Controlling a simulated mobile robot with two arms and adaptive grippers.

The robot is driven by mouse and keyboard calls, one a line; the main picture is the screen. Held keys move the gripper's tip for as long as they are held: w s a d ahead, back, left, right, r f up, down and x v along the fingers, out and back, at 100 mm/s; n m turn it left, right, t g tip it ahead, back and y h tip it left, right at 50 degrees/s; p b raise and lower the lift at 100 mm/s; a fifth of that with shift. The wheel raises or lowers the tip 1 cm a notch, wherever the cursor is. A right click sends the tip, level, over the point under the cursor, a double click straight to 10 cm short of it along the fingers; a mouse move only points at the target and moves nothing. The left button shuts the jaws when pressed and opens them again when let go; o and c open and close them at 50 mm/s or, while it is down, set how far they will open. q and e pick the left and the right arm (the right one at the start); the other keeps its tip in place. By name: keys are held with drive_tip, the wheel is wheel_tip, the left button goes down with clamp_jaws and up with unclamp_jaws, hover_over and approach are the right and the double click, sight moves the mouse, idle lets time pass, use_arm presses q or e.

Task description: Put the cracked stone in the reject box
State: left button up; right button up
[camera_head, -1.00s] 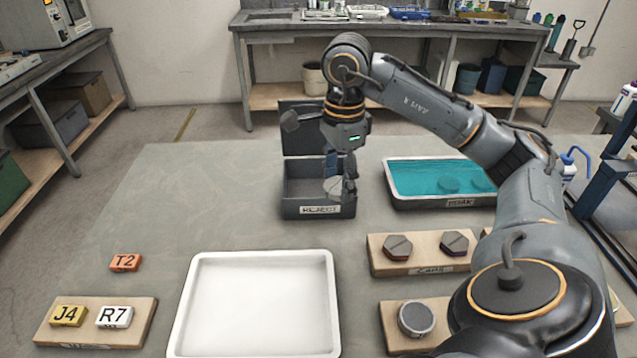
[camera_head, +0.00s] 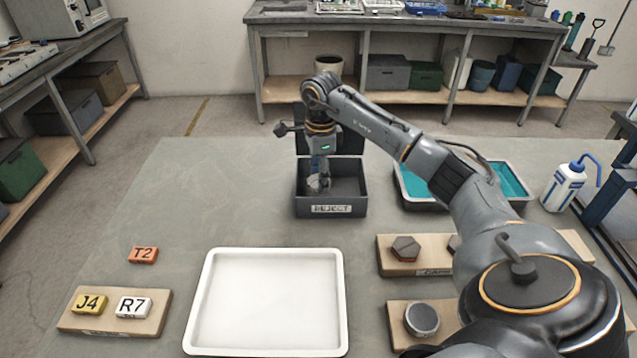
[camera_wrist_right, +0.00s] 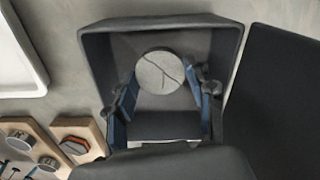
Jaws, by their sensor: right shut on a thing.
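The cracked stone (camera_wrist_right: 160,72) is a grey round disc with dark crack lines across its face. My right gripper (camera_wrist_right: 164,86) is shut on it, with a blue finger on either side. In the head view the stone (camera_head: 314,183) shows pale at the tips of the right gripper (camera_head: 319,181), within the opening of the reject box (camera_head: 331,208). The box is dark grey, labelled REJECT, with its lid raised at the back. I cannot tell whether the stone touches the box floor. My left gripper is not in view.
A white tray (camera_head: 267,343) lies at the front. A teal-filled tray (camera_head: 415,204) is right of the box, partly behind my arm. Lettered tiles (camera_head: 143,255) lie at left. The table left of the box is clear.

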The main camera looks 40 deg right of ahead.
wheel_tip(320, 180, down, 3)
drive_tip(key=shift+w+f+p, duration=0.1)
drive_tip(key=shift+p, duration=0.5)
drive_tip(key=shift+f, duration=0.2)
drive_tip(key=o, duration=1)
drive_tip(key=shift+c, duration=0.2)
drive_tip(key=shift+r, duration=0.1)
drive_tip(key=shift+r, duration=0.25)
wheel_tip(320, 180, up, 12)
drive_tip(key=b, duration=0.2)
drive_tip(key=shift+f, duration=0.2)
